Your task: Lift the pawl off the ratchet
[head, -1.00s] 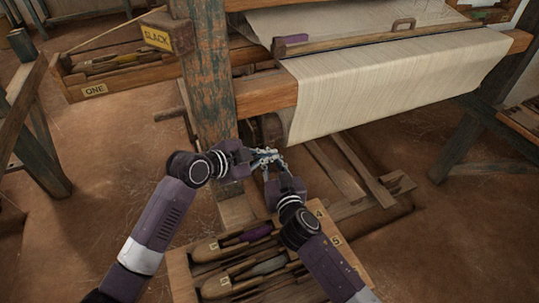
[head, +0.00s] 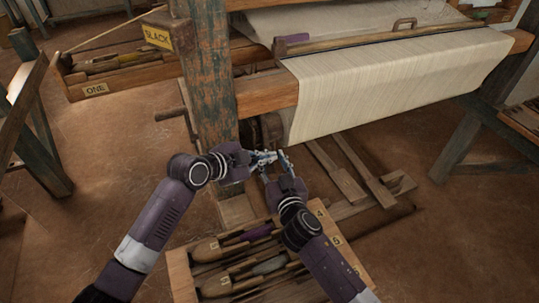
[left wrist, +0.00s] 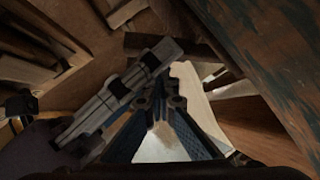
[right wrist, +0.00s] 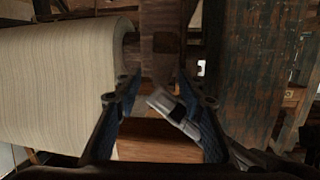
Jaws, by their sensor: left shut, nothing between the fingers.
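The ratchet end of the cloth beam (head: 270,128) shows as a dark round end beside the upright post, left of the cloth roll. In the right wrist view a brown wooden piece (right wrist: 160,35) stands in front of the beam end; I cannot tell whether it is the pawl. My left gripper (head: 268,157) is shut and empty, just below the beam end. Its fingertips meet in the left wrist view (left wrist: 157,98). My right gripper (head: 276,160) is open close beside it; the left gripper's grey tip (right wrist: 170,106) shows between its fingers (right wrist: 163,95). Pawl-to-ratchet contact is hidden.
The worn blue-brown post (head: 208,80) stands close left of the grippers. The cloth roll (head: 390,80) hangs to the right. A numbered shuttle tray (head: 180,270) lies below my arms. Loose boards (head: 365,172) lie right.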

